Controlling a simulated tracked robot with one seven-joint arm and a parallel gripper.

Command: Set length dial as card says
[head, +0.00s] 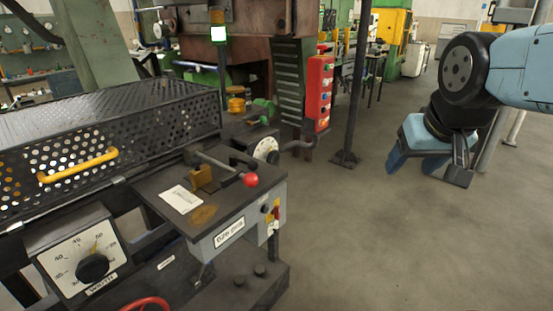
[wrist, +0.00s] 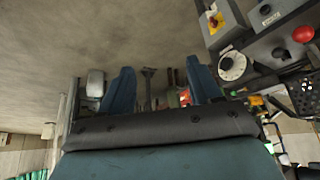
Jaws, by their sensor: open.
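A white card (head: 181,198) lies on the dark machine top; its writing is too small to read. A black-knobbed dial (head: 92,266) with a white scale, labelled WIDTH, faces forward at lower left; its legible numbers include 40, 45 and 50. A second, round white dial (head: 266,149) stands at the far end of the machine top. Its marks are unreadable, so I cannot tell if it is the length dial. A similar white dial (wrist: 232,66) shows at upper right in the wrist view. My gripper (head: 426,164) is open and empty, well right of both dials; its blue fingers (wrist: 160,85) show apart.
A perforated guard (head: 120,125) with a yellow handle (head: 78,165) stands left. A red button box (head: 319,93) and a dark post (head: 356,85) stand behind. The floor (head: 390,250) at right is clear.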

